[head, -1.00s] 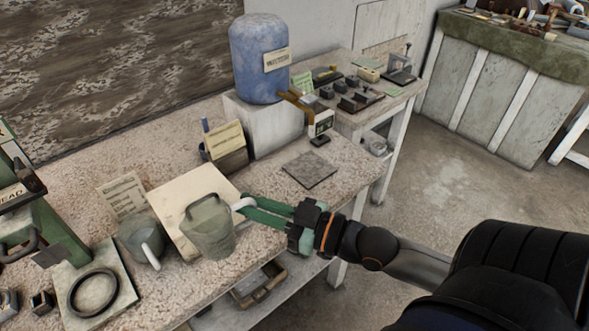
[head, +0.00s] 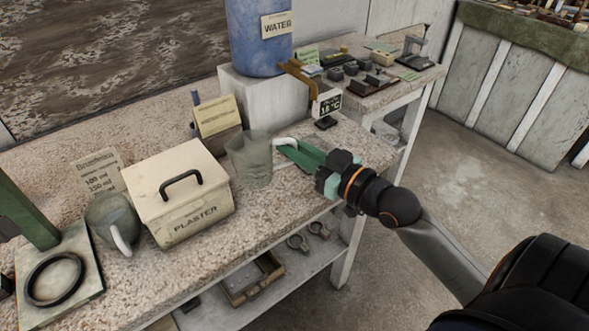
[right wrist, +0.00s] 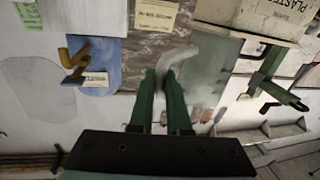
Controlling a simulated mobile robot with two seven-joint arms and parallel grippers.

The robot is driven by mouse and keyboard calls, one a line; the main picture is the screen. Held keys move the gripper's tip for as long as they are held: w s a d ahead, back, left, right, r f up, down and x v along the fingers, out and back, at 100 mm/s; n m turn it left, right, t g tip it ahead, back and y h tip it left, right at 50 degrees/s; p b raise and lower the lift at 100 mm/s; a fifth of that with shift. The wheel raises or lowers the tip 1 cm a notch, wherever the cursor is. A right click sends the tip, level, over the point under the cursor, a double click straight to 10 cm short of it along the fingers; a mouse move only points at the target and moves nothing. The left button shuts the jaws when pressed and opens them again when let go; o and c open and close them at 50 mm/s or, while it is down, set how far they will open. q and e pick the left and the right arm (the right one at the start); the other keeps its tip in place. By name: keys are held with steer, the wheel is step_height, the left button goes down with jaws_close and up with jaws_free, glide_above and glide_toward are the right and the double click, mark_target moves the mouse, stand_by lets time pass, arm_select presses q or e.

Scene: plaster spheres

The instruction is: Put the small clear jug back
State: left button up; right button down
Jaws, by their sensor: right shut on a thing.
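The held jug (head: 250,160) is a grey-green, see-through jug with a pale handle (head: 285,143). My right gripper (head: 292,151) is shut on the handle, with its green fingers coming in from the right. The jug looks about upright, to the right of the plaster box; I cannot tell whether its base touches the bench. In the right wrist view the handle (right wrist: 178,62) lies between the fingertips (right wrist: 168,84) and the jug body (right wrist: 207,80) is to the right. A second grey jug (head: 110,216) with a white handle stands left of the box. My left gripper is not in view.
A lidded plaster box (head: 182,215) stands close left of the held jug. Behind are a card holder (head: 217,118), a white block (head: 262,105) under the blue water container (head: 258,40), and a small thermometer display (head: 326,104). The bench front between box and gripper is bare.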

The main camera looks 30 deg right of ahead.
steer(key=w+d+f+b, duration=0.1)
steer(key=w+f, duration=0.1)
steer(key=w+d+f, duration=0.2)
steer(key=w+d+f+b, duration=0.1)
steer(key=d+f, duration=0.1)
steer(key=shift+w+d+f+b, duration=0.15)
steer(key=shift+w+f+b, duration=0.2)
steer(key=shift+w+f, duration=0.05)
steer(key=shift+w+d+f, duration=0.15)
steer(key=shift+d+f, duration=0.05)
steer(key=shift+f, duration=0.1)
step_height(320, 180, down, 2)
steer(key=shift+f+b, duration=0.2)
steer(key=shift+b, duration=0.35)
steer(key=shift+f, duration=0.3)
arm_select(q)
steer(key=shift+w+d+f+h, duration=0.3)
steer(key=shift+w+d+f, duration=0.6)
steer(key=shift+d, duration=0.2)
arm_select(e)
steer(key=shift+f, duration=0.1)
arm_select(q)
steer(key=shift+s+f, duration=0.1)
arm_select(e)
steer(key=c, duration=0.9)
jaws_free()
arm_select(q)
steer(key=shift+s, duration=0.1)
